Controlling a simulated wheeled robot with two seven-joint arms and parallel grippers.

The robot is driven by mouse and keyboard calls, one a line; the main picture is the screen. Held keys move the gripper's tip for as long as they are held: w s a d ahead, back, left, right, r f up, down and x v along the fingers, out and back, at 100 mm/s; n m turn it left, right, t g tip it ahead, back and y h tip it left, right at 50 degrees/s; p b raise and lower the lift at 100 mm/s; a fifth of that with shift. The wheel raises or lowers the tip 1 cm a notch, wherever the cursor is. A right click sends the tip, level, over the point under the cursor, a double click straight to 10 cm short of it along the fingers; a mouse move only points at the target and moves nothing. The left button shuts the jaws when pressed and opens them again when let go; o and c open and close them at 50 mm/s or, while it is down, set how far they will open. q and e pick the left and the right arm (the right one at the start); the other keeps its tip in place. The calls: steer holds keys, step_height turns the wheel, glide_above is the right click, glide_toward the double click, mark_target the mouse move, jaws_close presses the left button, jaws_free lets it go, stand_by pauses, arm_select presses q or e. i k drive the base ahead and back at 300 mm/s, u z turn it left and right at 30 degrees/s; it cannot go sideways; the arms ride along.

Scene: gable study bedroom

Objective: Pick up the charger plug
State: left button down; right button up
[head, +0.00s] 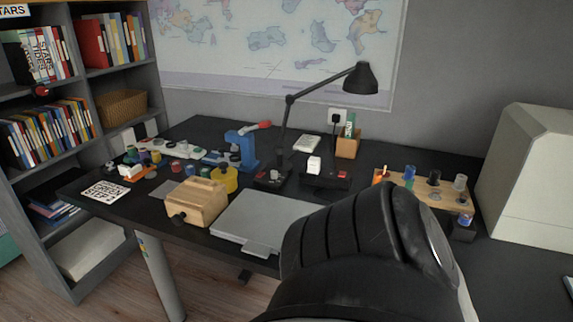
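A small white block (314,165) stands on the dark desk behind the grey laptop-like slab; it looks like the charger plug, but it is too small to be sure. It sits at a dark low box or strip (327,180) with a small red spot. A large black link of my own arm fills the bottom centre and right of the head view. Neither gripper's fingers show, and no gripper is seen touching anything on the desk.
The desk (390,158) holds a grey slab (262,222), a wooden box (196,202), a blue device (241,148), a black lamp (361,78) and a wooden rack (430,188) of small items. A pale bulky case (530,175) stands at right. Shelves (105,75) stand at left.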

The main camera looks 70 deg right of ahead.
mark_target(314, 163)
steer(key=k, duration=0.6)
steer(key=z, duration=0.8)
